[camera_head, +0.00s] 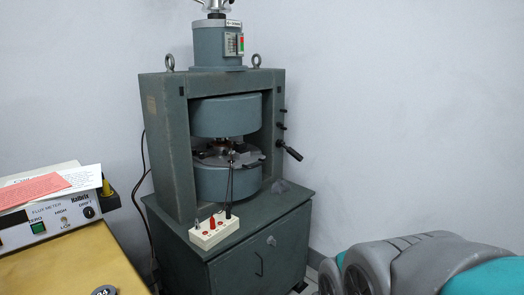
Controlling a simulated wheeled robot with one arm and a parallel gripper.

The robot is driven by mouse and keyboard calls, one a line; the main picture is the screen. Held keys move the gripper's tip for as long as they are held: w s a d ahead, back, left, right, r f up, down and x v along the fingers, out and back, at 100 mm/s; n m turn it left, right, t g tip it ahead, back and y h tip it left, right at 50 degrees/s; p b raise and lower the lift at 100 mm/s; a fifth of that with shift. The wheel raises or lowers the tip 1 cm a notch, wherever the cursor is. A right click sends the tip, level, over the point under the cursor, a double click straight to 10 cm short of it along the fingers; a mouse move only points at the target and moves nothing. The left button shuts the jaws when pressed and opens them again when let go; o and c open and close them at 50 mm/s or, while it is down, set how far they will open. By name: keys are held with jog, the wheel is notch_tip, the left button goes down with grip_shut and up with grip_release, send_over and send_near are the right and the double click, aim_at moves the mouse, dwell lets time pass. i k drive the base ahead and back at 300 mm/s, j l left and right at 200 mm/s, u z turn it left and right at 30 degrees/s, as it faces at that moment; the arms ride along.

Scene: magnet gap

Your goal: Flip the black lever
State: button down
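The black lever (290,151) sticks out from the right side of the grey-green magnet frame (160,130), about halfway up. It slants down to the right and ends in a thicker black grip. Nothing is touching it. Two smaller black knobs (281,126) sit above it on the same side. My gripper is not in view, so its place relative to the lever does not show.
The magnet stands on a grey-green cabinet (265,255). A white terminal box (214,231) with a red plug sits on its front edge. A flux meter (50,220) stands on a yellow table (75,270) at left. Grey and teal parts of my arm fill the lower right. The wall right of the lever is bare.

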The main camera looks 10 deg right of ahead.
aim_at(290, 151)
jog(key=i+l+u, duration=0.25)
jog(key=i+l, duration=0.15)
jog(key=i+l+u, duration=0.25)
jog(key=i+l, duration=0.2)
